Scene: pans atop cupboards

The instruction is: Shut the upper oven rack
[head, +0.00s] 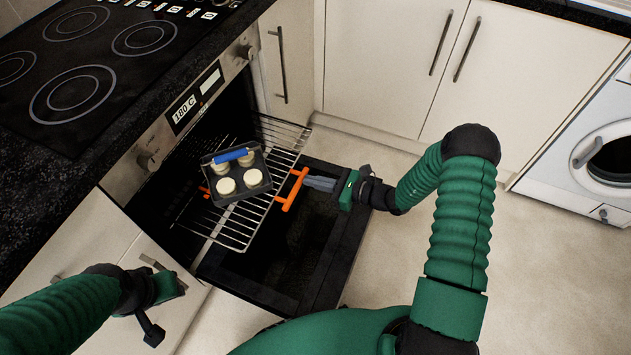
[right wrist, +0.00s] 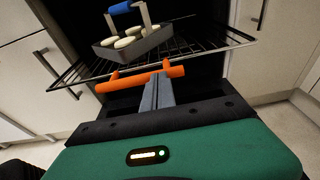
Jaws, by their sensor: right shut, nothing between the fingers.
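The upper oven rack (head: 233,241) is a wire rack pulled partway out of the oven, above the lowered oven door (head: 338,262). An orange handle (head: 293,190) is on its front edge; it also shows in the right wrist view (right wrist: 112,84). A dark tray (head: 222,199) with a blue handle and several pale round pieces sits on the rack. My right gripper (head: 308,183) is shut and empty, its fingertips at the orange handle; I cannot tell if they touch. In the right wrist view the fingers (right wrist: 160,78) overlap the handle. My left gripper (head: 165,310) is low at the left, away from the rack.
A black hob (head: 98,68) and worktop lie above the oven at the left. Cream cupboards (head: 383,60) stand at the back, and a washing machine (head: 585,150) at the right. The pale floor (head: 540,270) at the right is clear.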

